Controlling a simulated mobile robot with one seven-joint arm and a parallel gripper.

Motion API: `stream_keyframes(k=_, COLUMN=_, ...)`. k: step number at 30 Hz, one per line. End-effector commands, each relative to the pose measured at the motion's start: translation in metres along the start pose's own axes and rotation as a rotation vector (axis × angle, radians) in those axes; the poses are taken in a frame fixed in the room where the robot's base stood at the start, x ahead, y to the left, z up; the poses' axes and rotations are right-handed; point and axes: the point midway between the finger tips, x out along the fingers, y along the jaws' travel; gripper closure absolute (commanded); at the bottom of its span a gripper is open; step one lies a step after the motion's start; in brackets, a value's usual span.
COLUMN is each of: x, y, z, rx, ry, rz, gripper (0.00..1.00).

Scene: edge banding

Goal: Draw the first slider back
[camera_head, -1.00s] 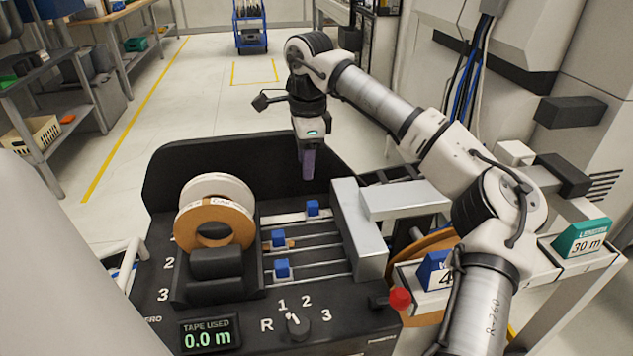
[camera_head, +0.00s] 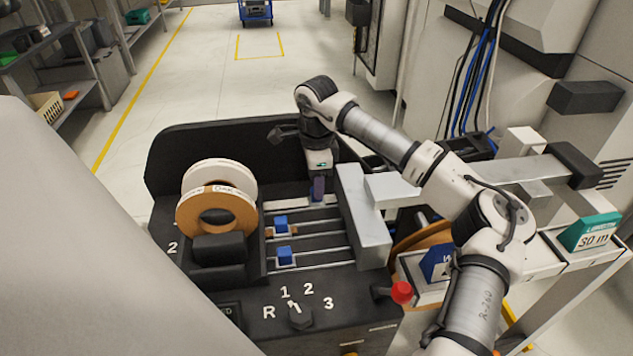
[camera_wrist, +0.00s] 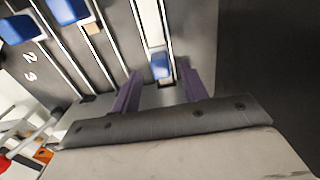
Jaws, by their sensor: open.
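The first slider's blue block (camera_wrist: 160,65) sits on the farthest rail, and in the wrist view it lies between the two purple fingers of my gripper (camera_wrist: 161,78). The fingers are open, one on each side, with gaps visible. Whether they are at the block's height I cannot tell. In the head view my gripper (camera_head: 318,188) points down at the far rail and hides the block. The second slider's blue block (camera_head: 281,226) and the third slider's blue block (camera_head: 284,256) stand on the nearer rails.
Tape rolls (camera_head: 216,214), white and brown, stand left of the rails. A grey metal block (camera_head: 362,220) stands close to their right. A black back wall (camera_head: 240,150) rises behind. A red knob (camera_head: 401,292) and a selector dial (camera_head: 300,315) are at the front.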

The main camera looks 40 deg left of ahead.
Motion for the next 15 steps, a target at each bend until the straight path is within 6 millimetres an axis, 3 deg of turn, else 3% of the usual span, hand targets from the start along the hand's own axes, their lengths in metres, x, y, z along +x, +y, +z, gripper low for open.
stream_keyframes(k=6, x=0.016, y=0.0, z=0.0, rx=0.0, ry=-0.001, rz=-0.002, gripper=0.56)
stream_keyframes(k=15, x=0.017, y=0.0, z=0.0, rx=-0.001, ry=0.0, rz=-0.001, gripper=0.59)
